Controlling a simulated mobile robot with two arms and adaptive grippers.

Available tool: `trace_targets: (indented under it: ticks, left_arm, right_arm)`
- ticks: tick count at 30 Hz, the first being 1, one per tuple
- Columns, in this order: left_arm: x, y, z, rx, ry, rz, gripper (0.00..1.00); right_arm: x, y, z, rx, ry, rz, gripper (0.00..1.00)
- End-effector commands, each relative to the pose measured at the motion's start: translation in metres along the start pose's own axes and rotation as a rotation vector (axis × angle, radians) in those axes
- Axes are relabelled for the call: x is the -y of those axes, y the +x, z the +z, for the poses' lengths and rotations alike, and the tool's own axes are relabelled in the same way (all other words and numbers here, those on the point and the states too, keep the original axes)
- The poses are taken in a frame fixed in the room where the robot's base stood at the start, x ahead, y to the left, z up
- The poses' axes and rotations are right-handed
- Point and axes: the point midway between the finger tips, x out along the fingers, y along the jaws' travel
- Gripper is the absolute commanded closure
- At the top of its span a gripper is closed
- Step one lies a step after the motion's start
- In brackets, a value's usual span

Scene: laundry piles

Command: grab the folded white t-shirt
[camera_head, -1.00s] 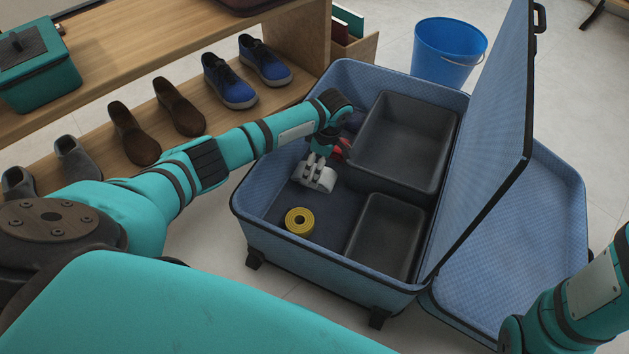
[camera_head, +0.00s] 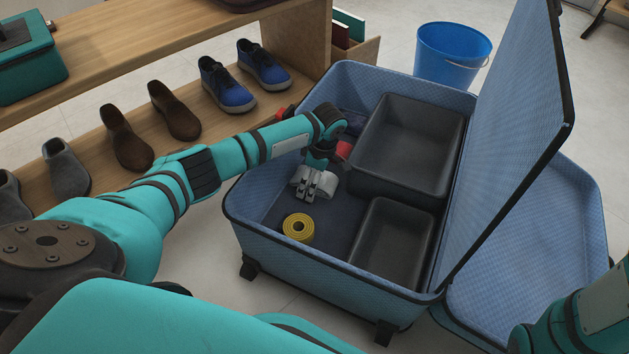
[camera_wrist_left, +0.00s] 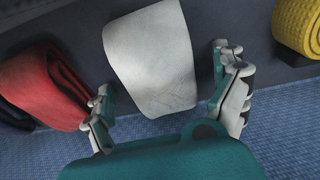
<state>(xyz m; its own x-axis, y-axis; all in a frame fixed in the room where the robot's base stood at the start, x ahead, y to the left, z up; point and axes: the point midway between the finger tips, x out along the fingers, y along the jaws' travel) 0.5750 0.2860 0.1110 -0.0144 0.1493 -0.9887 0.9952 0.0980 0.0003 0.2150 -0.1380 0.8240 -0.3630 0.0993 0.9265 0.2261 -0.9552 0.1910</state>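The folded white t-shirt (camera_head: 330,184) lies in the left part of the open blue suitcase. In the head view it is partly hidden behind my left gripper (camera_head: 308,194), which hangs above it pointing down. In the left wrist view the t-shirt (camera_wrist_left: 150,62) is a pale folded bundle between the two fingers of my left gripper (camera_wrist_left: 165,95). The fingers are spread wide, one on each side, with visible gaps to the cloth. My right arm shows only at the bottom right corner of the head view; its gripper is out of view.
A yellow roll (camera_head: 298,228) lies in front of the t-shirt; a red folded cloth (camera_wrist_left: 42,88) lies on its other side. Dark grey bins (camera_head: 402,205) fill the suitcase's right half. The suitcase's raised lid (camera_head: 505,140) stands right. Shoes (camera_head: 176,110) line a shelf at left.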

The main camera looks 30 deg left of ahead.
Motion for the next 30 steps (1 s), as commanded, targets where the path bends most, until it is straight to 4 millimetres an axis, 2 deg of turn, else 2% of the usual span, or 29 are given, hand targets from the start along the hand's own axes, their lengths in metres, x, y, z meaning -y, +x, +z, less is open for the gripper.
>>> trace_targets:
  ticks: [1,12,15,23,30]
  left_arm:
    - [0.0,0.0,0.0,0.0,0.0,0.0,0.09]
    - [0.0,0.0,0.0,0.0,0.0,0.0,0.58]
    - [0.0,0.0,0.0,0.0,0.0,0.0,0.68]
    - [0.0,-0.002,0.0,0.0,0.0,0.0,0.68]
    - [0.0,-0.026,-0.003,0.001,0.0,0.0,0.68]
  right_arm:
    - [0.0,0.0,0.0,0.0,0.0,0.0,0.78]
    - [0.0,0.0,0.0,0.0,0.0,0.0,0.78]
    - [0.0,0.0,0.0,0.0,0.0,0.0,0.78]
    - [-0.001,0.002,0.001,0.0,0.0,0.0,0.78]
    - [-0.004,0.019,0.007,0.001,-0.001,0.0,0.78]
